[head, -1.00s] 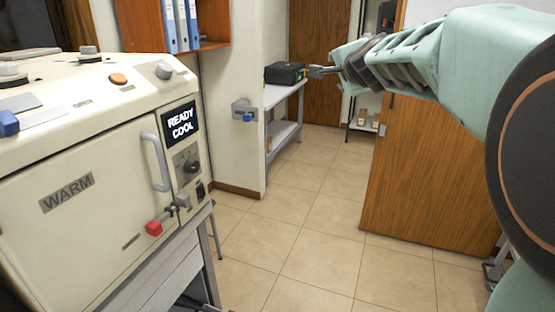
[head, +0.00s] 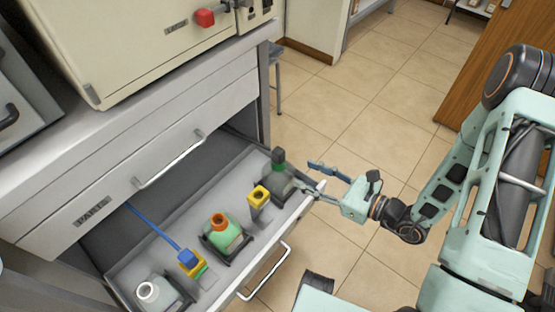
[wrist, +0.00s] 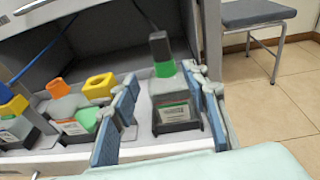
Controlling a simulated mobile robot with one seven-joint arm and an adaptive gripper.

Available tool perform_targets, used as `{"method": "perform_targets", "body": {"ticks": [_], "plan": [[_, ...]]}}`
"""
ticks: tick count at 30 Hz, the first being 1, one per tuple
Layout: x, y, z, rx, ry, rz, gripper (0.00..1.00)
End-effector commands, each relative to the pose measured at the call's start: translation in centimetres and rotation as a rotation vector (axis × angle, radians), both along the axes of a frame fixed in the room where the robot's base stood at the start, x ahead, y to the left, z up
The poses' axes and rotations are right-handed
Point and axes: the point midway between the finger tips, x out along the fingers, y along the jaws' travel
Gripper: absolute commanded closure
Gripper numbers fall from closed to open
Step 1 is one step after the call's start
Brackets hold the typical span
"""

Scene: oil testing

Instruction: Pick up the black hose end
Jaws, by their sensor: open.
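The black hose end (head: 278,155) stands upright over a green-necked bottle (head: 281,182) at the far right end of an open drawer. In the wrist view the hose end (wrist: 159,46) sits above the green neck, and a dark hose seems to run up from it. My gripper (head: 310,178) is open and empty, just right of the bottle by the drawer's end. In the wrist view its blue-padded fingers (wrist: 162,82) spread to either side of the bottle (wrist: 172,105), with the hose end beyond and between them. I cannot tell whether a finger touches anything.
The drawer (head: 285,222) also holds a yellow block (head: 258,197), an orange-topped green bottle (head: 222,230), a blue hose end (head: 186,257) on a yellow block and a white-topped bottle (head: 150,292). The cream machine (head: 130,45) stands above.

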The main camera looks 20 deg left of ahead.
Motion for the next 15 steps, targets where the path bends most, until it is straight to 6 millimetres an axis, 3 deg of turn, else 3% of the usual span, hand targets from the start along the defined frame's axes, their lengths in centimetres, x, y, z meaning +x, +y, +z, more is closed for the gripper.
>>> {"method": "perform_targets", "body": {"ticks": [4,9,15], "plan": [[0.0,0.6,-0.2,0.053,0.019,-0.05,0.58],[0.8,3.3,-0.5,0.057,0.017,-0.05,0.58],[1.4,5.1,-0.7,0.053,0.019,-0.052,0.58]]}}
